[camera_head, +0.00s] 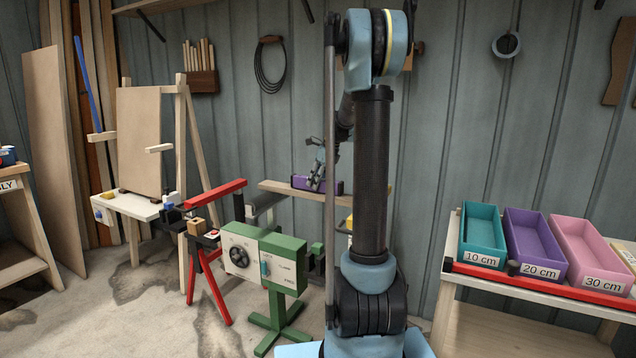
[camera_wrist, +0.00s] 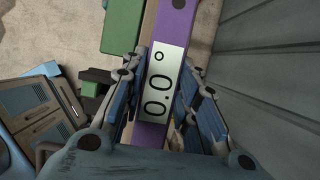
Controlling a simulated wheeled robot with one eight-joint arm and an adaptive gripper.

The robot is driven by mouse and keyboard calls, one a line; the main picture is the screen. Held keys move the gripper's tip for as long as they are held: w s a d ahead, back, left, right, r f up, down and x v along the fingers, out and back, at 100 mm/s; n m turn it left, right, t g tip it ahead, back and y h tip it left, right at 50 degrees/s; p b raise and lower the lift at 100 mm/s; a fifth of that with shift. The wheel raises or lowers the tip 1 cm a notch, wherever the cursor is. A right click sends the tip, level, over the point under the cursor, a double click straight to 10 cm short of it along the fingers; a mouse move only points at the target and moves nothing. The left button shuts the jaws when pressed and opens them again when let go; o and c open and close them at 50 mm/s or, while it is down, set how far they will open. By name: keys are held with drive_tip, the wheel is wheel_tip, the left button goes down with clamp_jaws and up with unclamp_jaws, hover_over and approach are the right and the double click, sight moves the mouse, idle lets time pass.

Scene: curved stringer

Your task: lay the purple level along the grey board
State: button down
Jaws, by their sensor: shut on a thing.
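The purple level (camera_head: 300,183) is at the board in the head view, partly behind my gripper (camera_head: 316,184). In the wrist view, the level (camera_wrist: 176,25) runs up the picture, with a white display reading 0.0°. My gripper (camera_wrist: 161,80) is shut on the level, with fingers on both sides of the display. A pale, greyish-tan board (camera_head: 275,187) runs lengthwise with the level in the head view. In the wrist view, a tan strip of the board (camera_wrist: 148,22) shows along the level's left side. I cannot tell whether the level touches it.
A green machine (camera_head: 270,258) with a dial stands in front of the board, and a red trestle (camera_head: 205,275) is left of it. A corrugated wall (camera_wrist: 265,75) is close on the right in the wrist view. A bench with coloured bins (camera_head: 535,240) stands at right.

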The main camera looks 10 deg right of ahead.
drive_tip(key=shift+f, duration=0.2)
drive_tip(key=c, duration=1.2)
unclamp_jaws()
